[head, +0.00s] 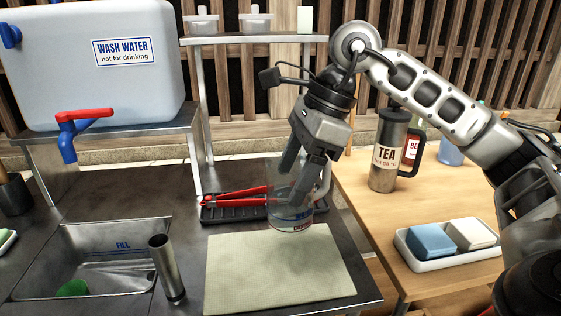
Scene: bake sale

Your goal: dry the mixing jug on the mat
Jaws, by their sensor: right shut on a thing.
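The mixing jug (290,216) is clear with a red and blue marking low on its wall. It hangs in my right gripper (300,180), which is shut on it, and the fingers hide part of it. It looks about upright over the far edge of the pale mat (265,270). I cannot tell whether its base touches the mat. The mat lies flat and empty on the dark counter. My left gripper is out of view.
A black rack (222,214) with red-handled tongs (235,198) lies behind the mat. A steel cylinder (167,270) stands between mat and sink (100,250). A water tank (95,70) is at back left. The wooden table (375,225) at right holds a tea flask (387,150) and a sponge tray (440,263).

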